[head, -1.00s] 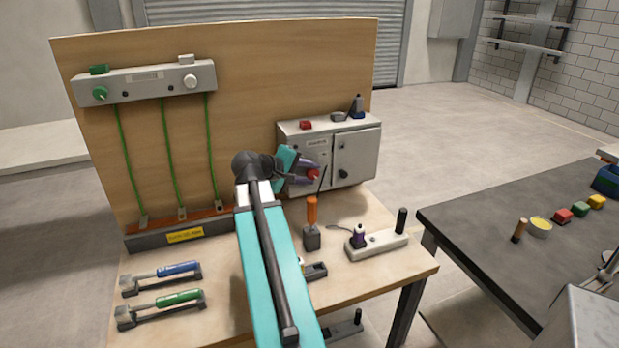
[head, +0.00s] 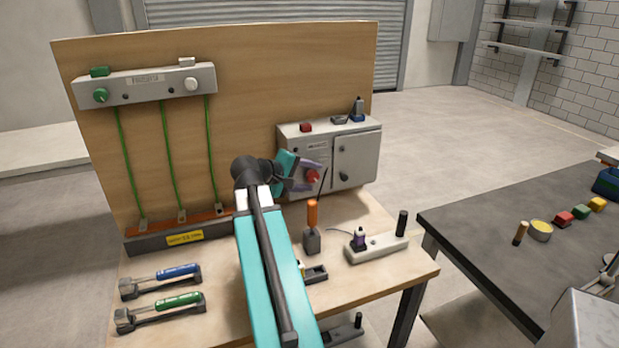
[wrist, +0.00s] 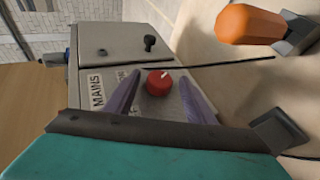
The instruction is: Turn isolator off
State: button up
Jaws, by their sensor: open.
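The isolator is a red rotary knob (wrist: 159,82) with a pale pointer mark, on the front of a grey box (head: 358,160). A label beside it in the wrist view reads "MAINS" and a partly hidden second word. In the head view the red knob (head: 312,176) shows at my gripper's tips. My gripper (wrist: 155,93) is open, with one purple finger on each side of the knob. I cannot tell whether either finger touches it.
An orange-handled screwdriver (head: 312,213) stands upright in a dark holder close to my gripper. A thin dark rod rises near the box. A white block (head: 375,246) with a black post sits at the bench's right. Red and blue items lie on the box top.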

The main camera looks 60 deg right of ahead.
jog(key=b+v, duration=0.2)
jog(key=v, duration=1.1)
jog(key=shift+a+r, duration=0.2)
jog(key=shift+a, duration=0.1)
dwell(0.3)
